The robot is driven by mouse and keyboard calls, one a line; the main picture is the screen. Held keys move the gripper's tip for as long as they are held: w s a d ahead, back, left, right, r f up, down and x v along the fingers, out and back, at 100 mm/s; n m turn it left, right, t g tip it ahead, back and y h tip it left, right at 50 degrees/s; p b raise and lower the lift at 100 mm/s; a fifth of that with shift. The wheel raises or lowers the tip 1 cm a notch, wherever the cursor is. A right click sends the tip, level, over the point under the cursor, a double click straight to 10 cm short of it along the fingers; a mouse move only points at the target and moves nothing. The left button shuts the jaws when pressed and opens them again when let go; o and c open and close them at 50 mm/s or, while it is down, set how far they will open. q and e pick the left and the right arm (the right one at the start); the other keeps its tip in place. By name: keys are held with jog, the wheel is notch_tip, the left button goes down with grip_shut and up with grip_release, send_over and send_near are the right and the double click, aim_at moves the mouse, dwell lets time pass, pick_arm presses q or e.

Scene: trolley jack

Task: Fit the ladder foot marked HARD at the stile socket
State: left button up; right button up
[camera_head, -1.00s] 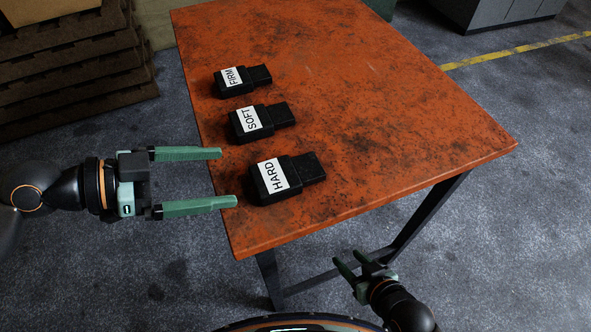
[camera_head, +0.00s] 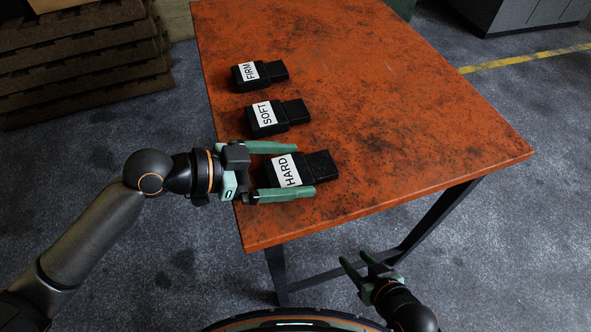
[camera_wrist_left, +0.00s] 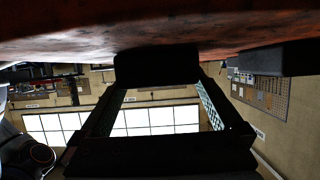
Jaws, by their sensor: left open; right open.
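The black ladder foot with the white HARD label (camera_head: 320,165) lies on the orange table near its left front edge. My left gripper (camera_head: 306,170) is open, with one green finger on each side of this foot. Whether the fingers touch it cannot be told. In the left wrist view the foot is a dark block (camera_wrist_left: 157,66) between the finger ends. The SOFT foot (camera_head: 293,112) and the FIRM foot (camera_head: 272,71) lie behind it in a row. My right gripper (camera_head: 358,262) is open and empty, low in front of the table. No stile socket is in view.
The worn orange table (camera_head: 420,130) is clear to the right of the feet. Stacked brown slabs (camera_head: 80,60) stand on the floor at the far left. A grey cabinet (camera_head: 525,12) stands at the back right.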

pick_arm(q)
jog(key=shift+w+d+f, duration=0.2)
jog(key=shift+d, duration=0.3)
jog(key=shift+c, duration=0.4)
jog(key=c, duration=1.2)
jog(key=shift+o, duration=0.2)
jog(key=shift+r, duration=0.1)
